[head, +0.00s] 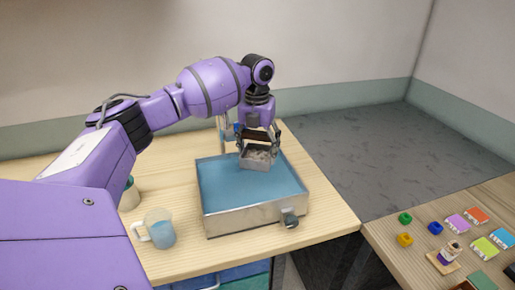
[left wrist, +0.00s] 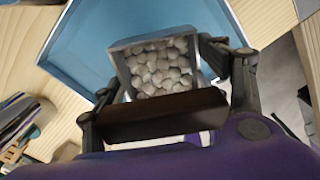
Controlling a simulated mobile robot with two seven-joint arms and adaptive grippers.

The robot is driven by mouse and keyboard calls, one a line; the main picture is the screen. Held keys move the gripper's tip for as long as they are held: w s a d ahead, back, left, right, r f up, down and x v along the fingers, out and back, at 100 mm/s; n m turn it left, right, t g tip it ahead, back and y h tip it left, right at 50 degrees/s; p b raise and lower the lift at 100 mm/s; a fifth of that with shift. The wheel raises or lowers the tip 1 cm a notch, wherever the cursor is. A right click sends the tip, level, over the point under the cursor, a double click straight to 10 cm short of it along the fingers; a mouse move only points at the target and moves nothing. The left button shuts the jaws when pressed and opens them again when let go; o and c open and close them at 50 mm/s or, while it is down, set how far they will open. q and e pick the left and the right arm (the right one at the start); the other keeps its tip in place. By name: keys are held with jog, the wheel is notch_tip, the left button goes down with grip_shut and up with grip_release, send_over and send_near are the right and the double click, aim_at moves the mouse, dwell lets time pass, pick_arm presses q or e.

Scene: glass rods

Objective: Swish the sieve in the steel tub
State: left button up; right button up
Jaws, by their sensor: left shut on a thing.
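The steel tub (head: 225,222) stands on the wooden table, filled with blue liquid, with a knob or tap on its front side. It also shows in the left wrist view (left wrist: 75,58). The sieve (head: 256,165) is a small grey square box full of pale round pieces, seen in the left wrist view (left wrist: 122,72). My left gripper (head: 258,140) points down and is shut on the sieve's dark brown handle (left wrist: 165,117). The sieve is over or in the back middle part of the tub. I cannot tell how deep it sits. My right gripper is not in view.
A clear jug (head: 160,230) with bluish content stands left of the tub. A pale cup (head: 129,197) stands behind it, partly hidden by my arm. A second table at right holds coloured blocks, green and yellow nuts (head: 405,239) and a small jar (head: 451,250).

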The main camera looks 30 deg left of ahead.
pick_arm(q)
notch_tip(320, 180, down, 14)
jog(key=b, duration=0.3)
jog(key=shift+f, duration=0.3)
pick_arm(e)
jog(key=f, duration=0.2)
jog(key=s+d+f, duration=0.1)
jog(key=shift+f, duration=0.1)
pick_arm(q)
jog(key=shift+s+a, duration=0.1)
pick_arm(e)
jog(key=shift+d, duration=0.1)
pick_arm(q)
jog(key=shift+s+a+r, duration=0.2)
jog(key=shift+s+a, duration=0.15)
jog(key=shift+s, duration=0.05)
jog(key=shift+s+a+p, duration=0.8)
jog(key=shift+s+a, duration=0.3)
jog(key=shift+s, duration=0.15)
jog(key=shift+s+f, duration=0.15)
jog(key=shift+w+d+f, duration=0.15)
jog(key=shift+w+d, duration=0.3)
jog(key=shift+w, duration=0.1)
jog(key=shift+w+d+b, duration=0.7)
jog(key=shift+w+d, duration=0.4)
jog(key=shift+w, duration=0.25)
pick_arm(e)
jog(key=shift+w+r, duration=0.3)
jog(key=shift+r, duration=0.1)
